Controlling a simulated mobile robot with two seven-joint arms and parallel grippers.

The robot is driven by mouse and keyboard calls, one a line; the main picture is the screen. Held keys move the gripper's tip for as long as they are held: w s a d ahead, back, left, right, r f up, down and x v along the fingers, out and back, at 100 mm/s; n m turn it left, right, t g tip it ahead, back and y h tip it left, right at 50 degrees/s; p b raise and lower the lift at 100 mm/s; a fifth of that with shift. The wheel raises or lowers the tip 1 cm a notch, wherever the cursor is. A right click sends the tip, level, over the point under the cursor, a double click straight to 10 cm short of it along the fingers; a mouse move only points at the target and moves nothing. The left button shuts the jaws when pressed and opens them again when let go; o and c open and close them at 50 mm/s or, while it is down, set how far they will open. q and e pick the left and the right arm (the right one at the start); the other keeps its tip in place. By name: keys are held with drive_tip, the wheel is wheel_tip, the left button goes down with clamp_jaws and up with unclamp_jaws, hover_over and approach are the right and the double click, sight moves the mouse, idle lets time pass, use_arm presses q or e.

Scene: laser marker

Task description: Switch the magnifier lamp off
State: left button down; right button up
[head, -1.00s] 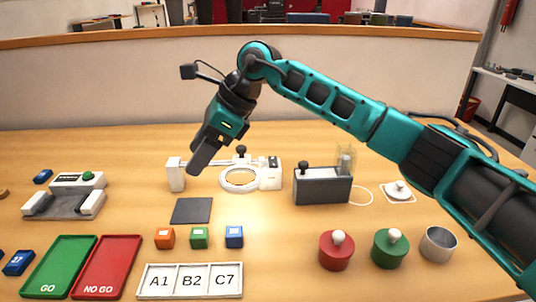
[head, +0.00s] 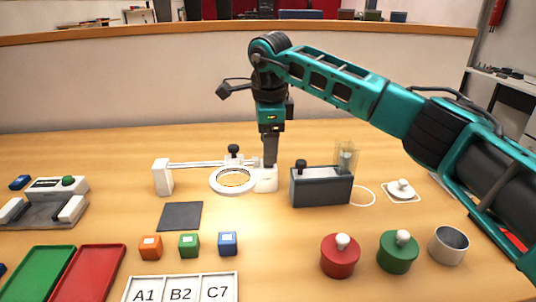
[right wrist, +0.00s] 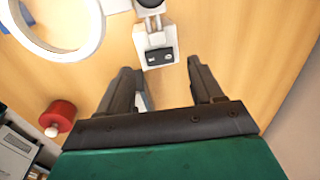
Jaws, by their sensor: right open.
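In the right wrist view the ring (right wrist: 88,45) is at upper left, and a black rocker switch (right wrist: 160,57) sits on the white base. My right gripper (head: 270,164) points down at the base and hides part of it. In the right wrist view my right gripper (right wrist: 163,76) is open, with its fingertips just below the switch. Contact cannot be told. My left gripper is not in view.
A dark grey box (head: 322,190) with a black knob stands close right of the lamp base. A dark square pad (head: 180,216) and orange, green and blue cubes lie in front. Red (head: 340,258) and green (head: 398,254) knobbed cylinders stand at front right.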

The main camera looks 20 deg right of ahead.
wheel_tip(320, 180, down, 2)
drive_tip(key=shift+w+f, duration=0.1)
drive_tip(key=shift+w, duration=0.05)
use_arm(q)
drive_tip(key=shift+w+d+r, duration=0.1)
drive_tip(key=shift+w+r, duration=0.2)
use_arm(e)
drive_tip(key=shift+w+f, duration=0.1)
drive_tip(key=shift+f, duration=0.25)
drive_tip(key=shift+c, duration=0.2)
